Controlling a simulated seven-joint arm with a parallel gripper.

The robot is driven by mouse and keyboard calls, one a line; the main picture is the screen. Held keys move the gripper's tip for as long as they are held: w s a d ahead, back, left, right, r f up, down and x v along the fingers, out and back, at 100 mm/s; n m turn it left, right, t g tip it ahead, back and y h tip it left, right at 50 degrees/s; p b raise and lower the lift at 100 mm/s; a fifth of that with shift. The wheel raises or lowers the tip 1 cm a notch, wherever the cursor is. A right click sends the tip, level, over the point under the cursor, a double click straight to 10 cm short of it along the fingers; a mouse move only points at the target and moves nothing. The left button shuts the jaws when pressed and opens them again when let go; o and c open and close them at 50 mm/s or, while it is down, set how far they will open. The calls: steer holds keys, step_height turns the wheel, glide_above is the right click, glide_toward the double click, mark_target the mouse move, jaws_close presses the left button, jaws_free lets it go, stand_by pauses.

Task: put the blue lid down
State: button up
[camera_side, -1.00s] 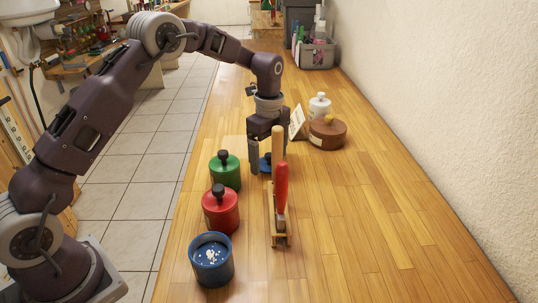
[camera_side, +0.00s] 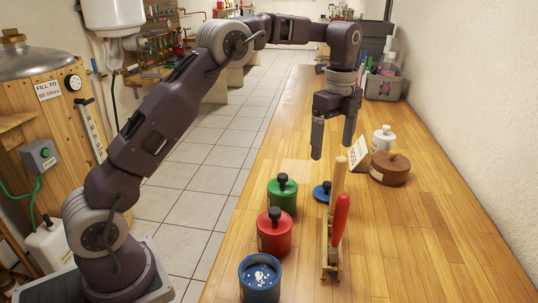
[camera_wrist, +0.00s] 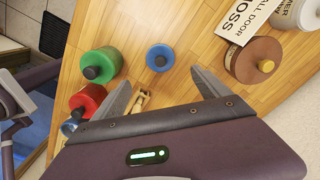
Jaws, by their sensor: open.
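The blue lid (camera_side: 321,193) with its dark knob lies flat on the wooden bench, right of the green pot; it also shows in the wrist view (camera_wrist: 158,58). My gripper (camera_side: 333,147) is open and empty above the bench, clear of the lid. In the wrist view its fingers (camera_wrist: 161,82) stand wide apart, with the lid beyond them. The blue pot (camera_side: 260,287) stands uncovered at the front, with white bits inside. The red pot (camera_side: 274,236) and green pot (camera_side: 282,199) behind it have their lids on.
A wooden stand (camera_side: 332,272) with a red handle (camera_side: 341,215) and a pale wooden handle is upright near the lid. A brown lidded pot (camera_side: 390,172), a white jar (camera_side: 382,141) and a sign (camera_side: 358,152) stand farther back. The bench's right front is clear.

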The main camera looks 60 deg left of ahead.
steer(key=s+d+r+n+t, duration=0.1)
steer(key=s+r+n+t, duration=0.1)
steer(key=s+r+n, duration=0.55)
steer(key=s+d+r+n+t, duration=0.15)
steer(key=s+r, duration=0.25)
steer(key=s, duration=0.7)
steer(key=s+f+n+t, duration=0.1)
steer(key=s+f+n, duration=0.2)
steer(key=s, duration=0.5)
steer(key=s+d+f+n+t, duration=0.1)
steer(key=s+f+n, duration=0.2)
steer(key=s+n, duration=0.3)
steer(key=s, duration=0.3)
